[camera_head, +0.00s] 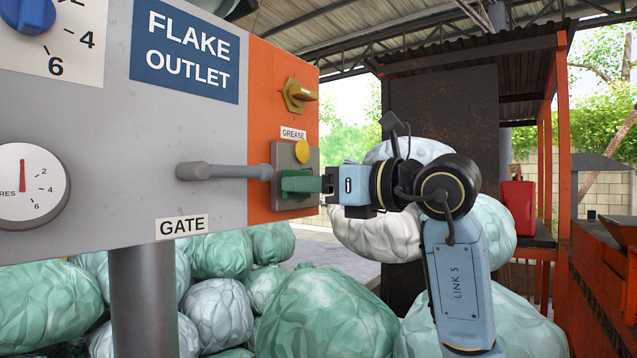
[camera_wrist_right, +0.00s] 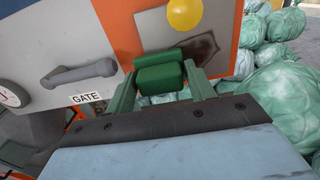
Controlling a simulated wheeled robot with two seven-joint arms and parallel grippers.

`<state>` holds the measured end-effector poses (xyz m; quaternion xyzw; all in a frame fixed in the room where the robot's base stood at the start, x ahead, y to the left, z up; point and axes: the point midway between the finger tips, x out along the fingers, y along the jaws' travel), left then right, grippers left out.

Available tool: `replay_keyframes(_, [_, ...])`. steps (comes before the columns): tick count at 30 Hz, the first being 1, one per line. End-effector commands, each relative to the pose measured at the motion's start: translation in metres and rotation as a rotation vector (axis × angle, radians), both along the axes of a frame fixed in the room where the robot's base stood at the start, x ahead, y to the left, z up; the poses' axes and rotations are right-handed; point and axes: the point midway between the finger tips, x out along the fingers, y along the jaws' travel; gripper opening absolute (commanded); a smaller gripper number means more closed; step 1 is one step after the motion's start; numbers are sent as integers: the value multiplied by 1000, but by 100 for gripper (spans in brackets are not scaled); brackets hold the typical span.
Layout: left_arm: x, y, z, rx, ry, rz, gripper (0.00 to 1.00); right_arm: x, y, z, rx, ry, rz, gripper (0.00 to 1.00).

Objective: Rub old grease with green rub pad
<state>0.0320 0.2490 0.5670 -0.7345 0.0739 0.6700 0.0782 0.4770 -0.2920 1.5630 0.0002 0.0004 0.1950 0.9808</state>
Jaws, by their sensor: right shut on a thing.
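The green rub pad (camera_head: 298,184) is held at the grey plate under the GREASE label on the orange panel end. My right gripper (camera_head: 325,185) is shut on it, reaching in from the right. In the right wrist view the green pad (camera_wrist_right: 160,76) lies between the two fingers of my right gripper (camera_wrist_right: 163,88). A dark patch of old grease (camera_wrist_right: 207,48) shows on the plate beside and behind the pad; the pad hides part of it. I cannot tell whether the pad touches the plate. My left gripper is not in view.
A yellow knob (camera_head: 302,151) sticks out just above the pad, with a brass valve (camera_head: 298,95) higher up. The grey GATE handle (camera_head: 222,171) ends close to the pad's left. Several wrapped bales (camera_head: 325,315) lie below. A red can (camera_head: 518,208) stands at right.

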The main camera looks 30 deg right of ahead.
Motion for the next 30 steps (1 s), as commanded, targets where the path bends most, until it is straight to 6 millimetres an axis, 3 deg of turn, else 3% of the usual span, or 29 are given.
replay_keyframes(30, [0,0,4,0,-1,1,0,11,4,0,1,0,0,36])
